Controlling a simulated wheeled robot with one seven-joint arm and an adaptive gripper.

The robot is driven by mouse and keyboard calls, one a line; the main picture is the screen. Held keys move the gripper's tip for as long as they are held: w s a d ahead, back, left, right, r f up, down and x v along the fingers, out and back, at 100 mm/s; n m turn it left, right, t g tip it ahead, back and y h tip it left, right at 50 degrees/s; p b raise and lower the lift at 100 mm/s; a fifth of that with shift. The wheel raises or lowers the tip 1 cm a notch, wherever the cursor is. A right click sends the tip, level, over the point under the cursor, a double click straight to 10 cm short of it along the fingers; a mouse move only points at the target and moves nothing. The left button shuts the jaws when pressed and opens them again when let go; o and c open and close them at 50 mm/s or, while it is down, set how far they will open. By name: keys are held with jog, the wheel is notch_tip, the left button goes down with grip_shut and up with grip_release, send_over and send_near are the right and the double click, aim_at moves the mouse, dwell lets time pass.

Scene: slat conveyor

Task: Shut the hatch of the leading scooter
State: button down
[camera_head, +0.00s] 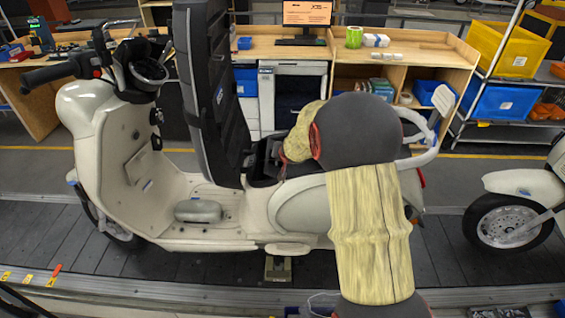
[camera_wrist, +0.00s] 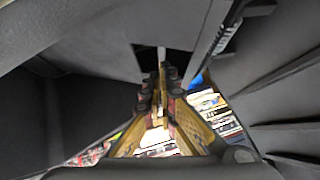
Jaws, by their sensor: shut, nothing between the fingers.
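The leading scooter (camera_head: 125,140) is cream-coloured and stands upright on the conveyor. Its hatch, the dark seat lid (camera_head: 213,90), stands almost vertical, open, with its ribbed underside towards the right. The open bay (camera_head: 262,180) below it is partly hidden by my arm. My arm reaches over the scooter's rear from the front of the picture. My gripper (camera_wrist: 162,88) is shut and empty in the wrist view, its fingers together in the middle. Dark surfaces lie close on both sides there, the ribbed one on the right looking like the lid. In the head view the fingers are hard to make out.
A second scooter (camera_head: 520,205) stands behind on the slat conveyor (camera_head: 455,265). Behind are a wooden workbench (camera_head: 430,45) with a monitor, and a rack with a yellow bin (camera_head: 508,48) and a blue bin (camera_head: 500,102). The slats between the scooters are clear.

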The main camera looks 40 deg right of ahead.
jog(key=shift+w+a+f+n+g+b, duration=0.2)
jog(key=shift+f+b, duration=0.3)
jog(key=shift+b, duration=0.8)
jog(key=shift+w+a+f+n+g+b, duration=0.1)
jog(key=shift+w+a+f+b, duration=0.3)
jog(key=shift+b, duration=0.9)
jog(key=f+b, duration=0.1)
jog(key=b, duration=0.2)
jog(key=a+f+b, duration=0.1)
jog(key=b, duration=0.3)
jog(key=shift+w+f+h, duration=0.15)
jog(key=shift+f+h, duration=0.15)
jog(key=shift+f, duration=0.1)
